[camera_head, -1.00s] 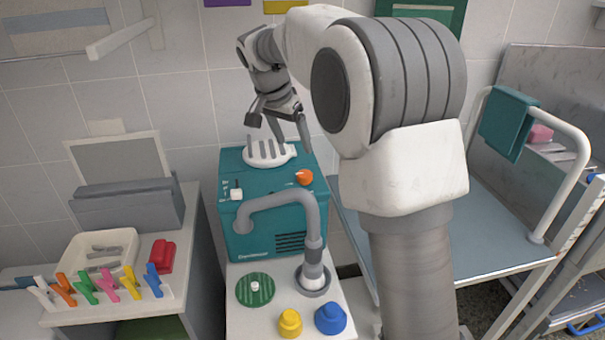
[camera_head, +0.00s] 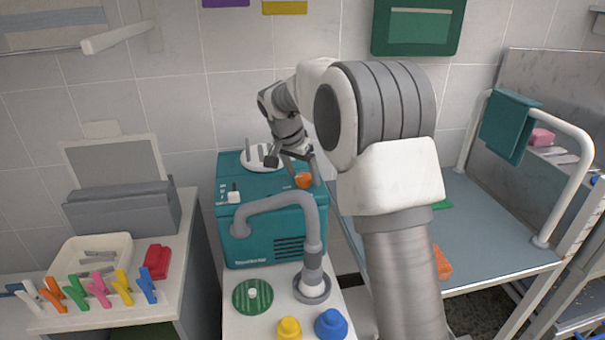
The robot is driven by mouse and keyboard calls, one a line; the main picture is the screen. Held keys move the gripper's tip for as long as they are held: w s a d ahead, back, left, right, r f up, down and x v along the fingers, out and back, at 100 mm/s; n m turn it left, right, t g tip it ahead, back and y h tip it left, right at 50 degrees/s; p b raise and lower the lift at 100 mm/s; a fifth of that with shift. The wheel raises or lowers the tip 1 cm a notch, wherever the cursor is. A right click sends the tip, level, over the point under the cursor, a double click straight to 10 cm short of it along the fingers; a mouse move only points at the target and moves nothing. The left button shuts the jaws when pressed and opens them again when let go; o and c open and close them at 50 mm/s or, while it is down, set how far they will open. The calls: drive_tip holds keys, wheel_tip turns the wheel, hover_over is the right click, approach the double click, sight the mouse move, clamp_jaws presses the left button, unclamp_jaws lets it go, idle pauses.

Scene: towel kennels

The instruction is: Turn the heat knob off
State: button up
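The heat knob appears to be the orange round knob (camera_head: 304,181) on the top right of the teal dryer unit (camera_head: 250,222). My gripper (camera_head: 298,172) is just above the knob, with its fingers pointing down around or beside it. The fingers look apart, but I cannot tell whether they touch the knob. The knob's upper part is partly hidden by the fingers, and its setting cannot be read.
A white slotted vent (camera_head: 262,157) and a white slider (camera_head: 234,195) are on the unit's top. A grey hose (camera_head: 285,199) arches across its front. Yellow (camera_head: 289,328) and blue (camera_head: 331,323) caps stand in front. A blue-grey table (camera_head: 480,235) lies to the right.

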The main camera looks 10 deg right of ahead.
clamp_jaws()
drive_tip(key=shift+n, duration=0.3)
drive_tip(key=n+p, duration=0.1)
drive_tip(key=n, duration=0.1)
drive_tip(key=n+y+p, duration=0.1)
drive_tip(key=shift+s+d+r+n+t+y, duration=0.1)
drive_tip(key=shift+d+r+n+t+y, duration=0.1)
drive_tip(key=shift+n+t+y, duration=0.15)
drive_tip(key=n+p, duration=0.1)
drive_tip(key=n, duration=0.1)
drive_tip(key=n+y+p, duration=0.1)
drive_tip(key=n+p, duration=0.1)
drive_tip(key=shift+d+n+t+y+p, duration=0.1)
drive_tip(key=shift+n+t+y+p, duration=0.15)
drive_tip(key=shift+p, duration=0.05)
drive_tip(key=n+y+p, duration=0.1)
drive_tip(key=n+p, duration=0.2)
drive_tip(key=n, duration=0.1)
drive_tip(key=shift+d+n+y+p, duration=0.1)
drive_tip(key=shift+n+y+p, duration=0.2)
drive_tip(key=shift+y+p, duration=0.1)
drive_tip(key=n+g+y+p, duration=0.1)
drive_tip(key=n+p, duration=0.1)
drive_tip(key=n, duration=0.2)
drive_tip(key=shift+f, duration=0.15)
drive_tip(key=shift+f+n+p, duration=0.1)
drive_tip(key=shift+n+p, duration=0.25)
drive_tip(key=shift+n, duration=0.05)
